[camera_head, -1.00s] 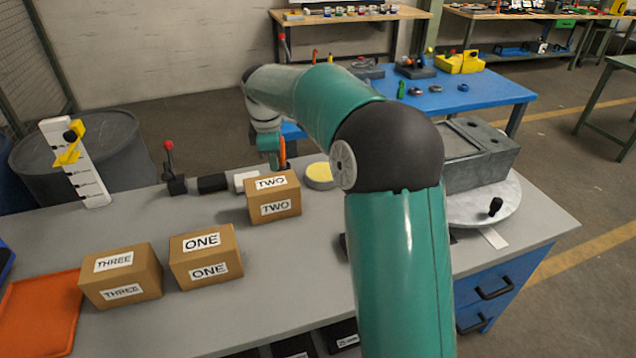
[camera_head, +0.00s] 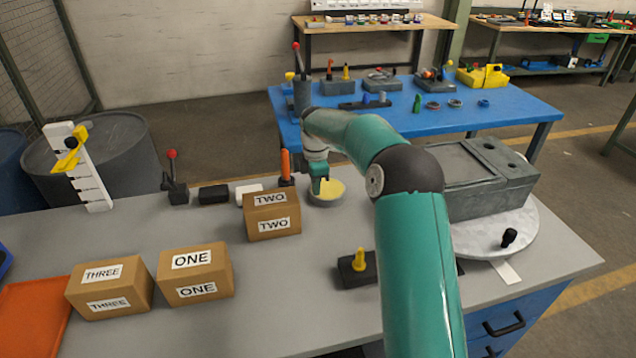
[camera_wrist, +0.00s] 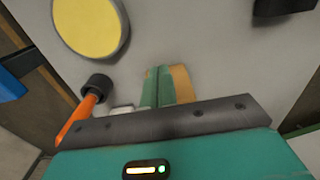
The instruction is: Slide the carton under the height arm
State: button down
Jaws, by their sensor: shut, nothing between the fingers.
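Three brown cartons stand on the grey bench: carton ONE (camera_head: 195,272), carton THREE (camera_head: 110,286) and carton TWO (camera_head: 272,216). The yellow height arm (camera_head: 68,162) sits on an upright white scale (camera_head: 92,186) at the bench's back left, far left of carton TWO. My gripper (camera_head: 319,188) is shut and empty, pointing down just right of and behind carton TWO, near the yellow-topped disc. In the wrist view my shut green fingers (camera_wrist: 158,88) show with a sliver of tan carton (camera_wrist: 183,85) beside them; I cannot tell whether they touch.
The yellow-topped disc (camera_head: 329,192), an orange handle (camera_head: 286,163), a white block (camera_head: 249,194) and a red-knobbed lever (camera_head: 173,178) line the back edge. A black block with a yellow knob (camera_head: 358,267) lies front right.

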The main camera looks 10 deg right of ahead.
notch_tip(320, 180, down, 7)
jog(key=shift+f, duration=0.1)
jog(key=a, duration=0.3)
jog(key=shift+r, duration=0.3)
jog(key=shift+a+f, duration=0.1)
jog(key=shift+a, duration=0.35)
